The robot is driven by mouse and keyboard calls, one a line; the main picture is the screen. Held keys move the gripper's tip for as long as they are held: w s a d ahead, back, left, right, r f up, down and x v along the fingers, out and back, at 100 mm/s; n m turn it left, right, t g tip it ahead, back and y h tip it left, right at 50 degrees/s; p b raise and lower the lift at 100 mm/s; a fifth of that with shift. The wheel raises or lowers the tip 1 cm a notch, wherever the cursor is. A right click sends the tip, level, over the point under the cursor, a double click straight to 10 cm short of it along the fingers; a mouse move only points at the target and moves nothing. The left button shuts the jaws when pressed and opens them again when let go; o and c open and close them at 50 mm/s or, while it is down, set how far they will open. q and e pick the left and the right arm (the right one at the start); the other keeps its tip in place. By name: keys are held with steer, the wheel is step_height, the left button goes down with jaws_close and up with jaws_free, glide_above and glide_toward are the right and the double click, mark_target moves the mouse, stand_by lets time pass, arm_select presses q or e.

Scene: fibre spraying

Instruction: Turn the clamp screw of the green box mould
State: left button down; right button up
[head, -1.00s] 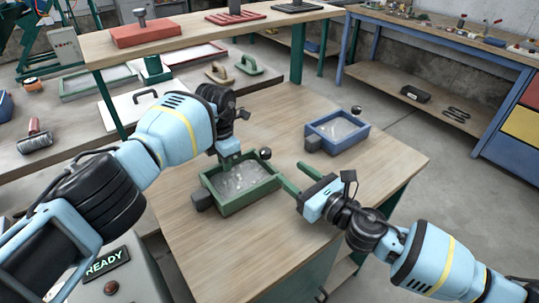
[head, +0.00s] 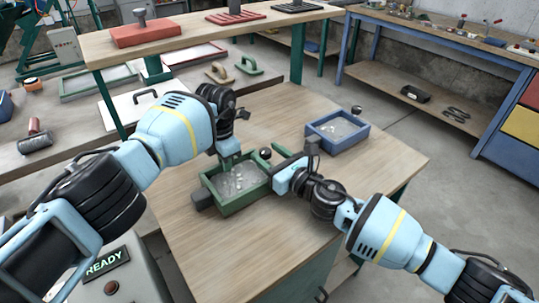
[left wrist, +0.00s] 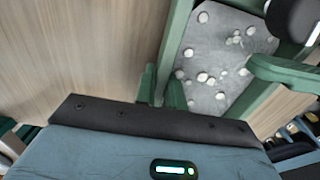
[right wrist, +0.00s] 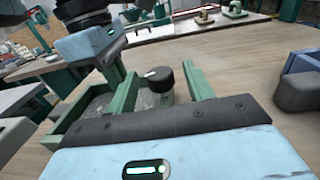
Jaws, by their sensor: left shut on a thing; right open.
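The green box mould (head: 230,208), filled with grey mix dotted with pale lumps, stands on the wooden table. Its clamp screw has a dark round knob (right wrist: 161,78) at the far right side, also in the head view (head: 265,153). My left gripper (head: 229,160) is shut on the mould's far wall; its fingers (left wrist: 162,88) show close together at the wall in the left wrist view. My right gripper (head: 280,160) is open beside the knob. In the right wrist view, the knob appears between its two fingers (right wrist: 160,84), not visibly gripped.
A blue box mould (head: 312,140) with grey filling stands on the table to the right. A shelf (head: 200,38) with a red block (head: 146,34) is behind. Trowels (head: 218,72) lie at the back. The table front is clear.

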steer(key=c, duration=1)
steer(key=shift+s+a+m+t+h, duration=0.1)
steer(key=shift+a+m+t+h, duration=0.1)
steer(key=shift+m+t+h, duration=0.8)
steer(key=shift+m+h, duration=0.5)
steer(key=shift+h, duration=0.5)
steer(key=o, duration=1)
steer(key=v, duration=1.2)
steer(key=shift+s+a+f, duration=0.1)
steer(key=shift+f, duration=0.1)
